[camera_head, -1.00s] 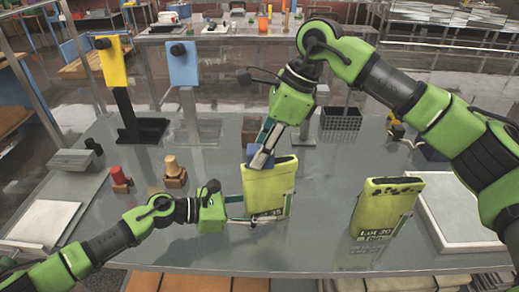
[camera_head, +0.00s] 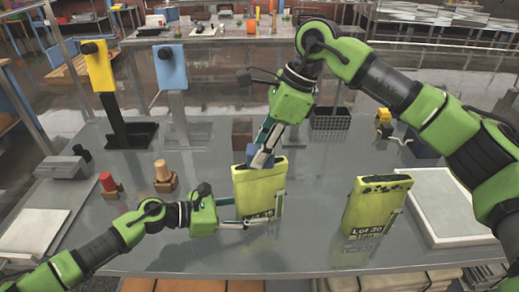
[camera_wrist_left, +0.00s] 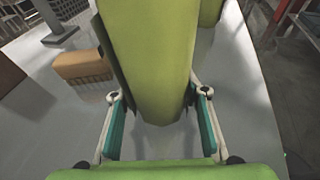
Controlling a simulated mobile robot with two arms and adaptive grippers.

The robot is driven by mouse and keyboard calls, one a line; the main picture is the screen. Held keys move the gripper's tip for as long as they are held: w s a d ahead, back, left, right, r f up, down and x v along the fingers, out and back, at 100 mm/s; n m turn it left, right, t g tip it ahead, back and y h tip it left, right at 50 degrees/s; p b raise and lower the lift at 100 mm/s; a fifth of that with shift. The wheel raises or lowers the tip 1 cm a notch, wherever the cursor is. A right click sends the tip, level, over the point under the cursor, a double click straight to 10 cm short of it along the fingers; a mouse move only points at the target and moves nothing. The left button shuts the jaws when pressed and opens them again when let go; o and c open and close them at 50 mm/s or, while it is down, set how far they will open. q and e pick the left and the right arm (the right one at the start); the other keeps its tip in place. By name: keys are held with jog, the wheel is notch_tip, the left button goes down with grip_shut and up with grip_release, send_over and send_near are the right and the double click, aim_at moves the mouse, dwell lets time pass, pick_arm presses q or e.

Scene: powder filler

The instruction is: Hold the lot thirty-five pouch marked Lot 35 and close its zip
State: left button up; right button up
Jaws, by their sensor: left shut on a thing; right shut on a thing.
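A yellow-green pouch (camera_head: 258,192) stands upright near the middle of the table. The end of its label number is seen unclearly beside my left gripper. My left gripper (camera_head: 247,213) is shut on the pouch's lower part from the left. In the left wrist view the pouch (camera_wrist_left: 150,55) rises between the fingers. My right gripper (camera_head: 262,158) is shut at the pouch's top edge, left of its middle, beside a small blue piece (camera_head: 256,153). The fingers hide most of what they grip, probably the zip slider.
A second yellow-green pouch (camera_head: 377,207), labelled Lot 30 or similar, stands to the right, before a white tray (camera_head: 450,238). Red-topped (camera_head: 108,184) and tan-topped (camera_head: 164,177) stamps stand left. A black basket (camera_head: 331,119) is behind. The table between the pouches is clear.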

aim_at(278, 160)
jog(key=shift+d, duration=0.1)
jog(key=shift+w+d, duration=0.15)
jog(key=shift+d, duration=0.35)
jog(key=shift+w+d, duration=0.15)
jog(key=shift+d, duration=0.35)
jog(key=shift+d+f, duration=0.1)
jog(key=shift+w+d, duration=0.2)
jog(key=shift+d, duration=0.3)
jog(key=shift+w+d, duration=0.15)
jog(key=shift+d, duration=0.35)
jog(key=shift+a, duration=0.2)
jog(key=shift+s+a, duration=0.2)
jog(key=shift+a, duration=0.3)
jog(key=shift+s+a, duration=0.15)
jog(key=shift+a, duration=0.35)
jog(key=shift+a, duration=0.1)
